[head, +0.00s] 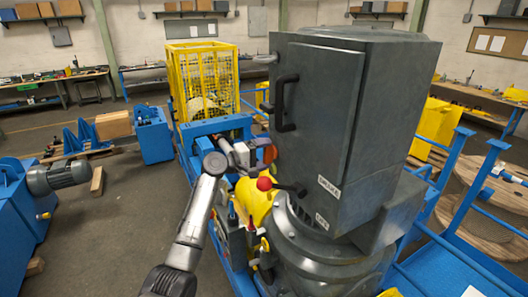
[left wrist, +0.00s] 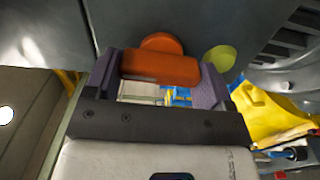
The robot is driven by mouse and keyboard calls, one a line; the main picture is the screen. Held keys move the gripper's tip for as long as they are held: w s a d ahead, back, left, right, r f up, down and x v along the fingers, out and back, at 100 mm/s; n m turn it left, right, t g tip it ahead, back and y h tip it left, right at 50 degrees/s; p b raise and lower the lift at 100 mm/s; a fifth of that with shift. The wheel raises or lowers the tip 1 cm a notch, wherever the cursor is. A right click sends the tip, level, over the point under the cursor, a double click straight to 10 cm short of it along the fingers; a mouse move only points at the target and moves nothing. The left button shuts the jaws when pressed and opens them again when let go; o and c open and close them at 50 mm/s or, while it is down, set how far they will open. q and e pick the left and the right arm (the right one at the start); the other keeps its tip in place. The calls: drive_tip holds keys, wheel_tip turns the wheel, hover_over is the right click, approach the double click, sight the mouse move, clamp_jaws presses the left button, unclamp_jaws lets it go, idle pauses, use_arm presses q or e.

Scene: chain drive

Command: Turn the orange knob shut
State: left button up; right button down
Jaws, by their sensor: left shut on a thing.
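The orange knob (head: 271,153) sits on the left side of the dark grey cabinet (head: 320,110), low down. In the left wrist view the knob (left wrist: 160,67) shows a round base with a bar-shaped grip across it, lying roughly level in the picture. My left gripper (head: 258,153) reaches up to it from the lower left. Its two purple fingers stand at the two ends of the bar, shut on the knob. In the head view the gripper hides part of the knob. My right gripper is in neither view.
A red ball lever (head: 264,183) sticks out just below the knob. A yellow-green round part (left wrist: 220,57) is close to the right finger. A black door handle (head: 285,103) is above. A yellow mesh cage (head: 205,75) stands behind. Open floor lies to the left.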

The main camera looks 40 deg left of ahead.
use_arm(q)
drive_tip(key=shift+n, duration=0.3)
idle(0.4)
drive_tip(key=o, duration=0.9)
drive_tip(key=b+v, duration=0.5)
drive_tip(key=v, duration=0.9)
drive_tip(key=shift+d, duration=0.1)
drive_tip(key=shift+w, duration=0.1)
